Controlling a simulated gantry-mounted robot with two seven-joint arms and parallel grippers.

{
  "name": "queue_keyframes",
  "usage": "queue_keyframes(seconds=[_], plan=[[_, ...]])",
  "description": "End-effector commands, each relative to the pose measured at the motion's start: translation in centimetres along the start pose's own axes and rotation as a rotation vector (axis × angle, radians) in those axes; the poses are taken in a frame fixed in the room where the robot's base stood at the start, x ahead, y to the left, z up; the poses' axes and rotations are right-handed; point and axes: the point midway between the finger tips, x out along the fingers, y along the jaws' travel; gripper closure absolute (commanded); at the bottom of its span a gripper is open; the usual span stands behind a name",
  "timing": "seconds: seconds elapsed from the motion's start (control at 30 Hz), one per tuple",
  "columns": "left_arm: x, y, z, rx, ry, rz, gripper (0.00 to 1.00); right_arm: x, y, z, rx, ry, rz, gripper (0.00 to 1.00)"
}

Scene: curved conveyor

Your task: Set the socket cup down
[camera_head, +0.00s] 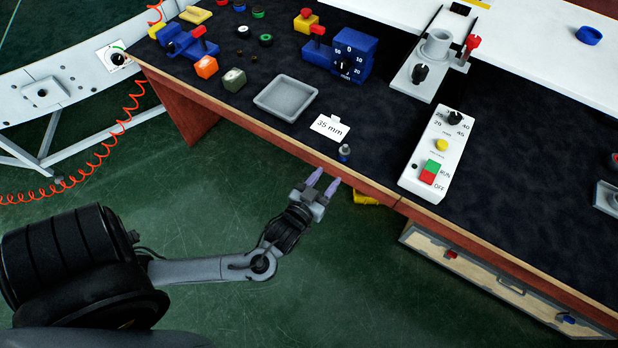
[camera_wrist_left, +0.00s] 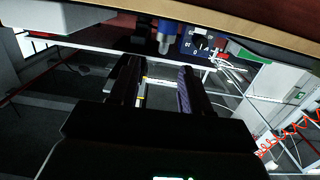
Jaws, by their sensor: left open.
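A small grey metal cylinder with a bluish part, which looks like the socket cup (camera_head: 344,152), stands upright on the dark worktop close to its front edge. It also shows in the left wrist view, beyond the fingertips, as a metal cylinder with a blue band (camera_wrist_left: 165,36). My left gripper (camera_head: 323,182) is just in front of the table edge, with its two purple-tipped fingers apart and nothing between them. In the left wrist view my open fingers (camera_wrist_left: 157,78) point toward the cylinder, with a gap to it. My right gripper is not in view.
A white "35 mm" card (camera_head: 329,128) lies beside the cylinder, and a grey square tray (camera_head: 286,98) lies behind it. A white control box (camera_head: 438,155) stands to the right. A blue dial block (camera_head: 353,55) is at the back. The wooden front edge (camera_head: 275,136) lies close to my gripper.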

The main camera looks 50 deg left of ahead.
Motion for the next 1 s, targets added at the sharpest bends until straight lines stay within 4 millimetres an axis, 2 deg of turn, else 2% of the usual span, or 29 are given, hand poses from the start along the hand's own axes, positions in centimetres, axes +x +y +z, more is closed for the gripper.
queue_keyframes(seconds=[0.17,0.27,0.4,0.6,0.7,0.83,1.0], plan=[[-1.6,2.4,2.2,-0.023,-0.258,0.075,0.52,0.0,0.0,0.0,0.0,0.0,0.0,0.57],[-3.7,4.0,3.5,-0.005,-0.452,0.147,0.52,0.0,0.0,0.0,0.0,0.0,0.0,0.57],[-7.9,5.1,4.6,0.071,-0.711,0.247,0.52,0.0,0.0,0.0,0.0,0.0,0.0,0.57],[-13.8,4.3,4.8,0.223,-0.987,0.34,0.52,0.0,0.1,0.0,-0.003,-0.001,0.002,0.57],[-15.9,3.6,4.6,0.285,-1.071,0.361,0.54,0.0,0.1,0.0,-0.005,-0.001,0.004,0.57],[-17.4,2.8,4.5,0.333,-1.133,0.371,0.54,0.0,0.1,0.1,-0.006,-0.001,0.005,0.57],[-17.8,2.6,4.4,0.349,-1.151,0.375,0.54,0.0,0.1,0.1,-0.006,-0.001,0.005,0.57]])
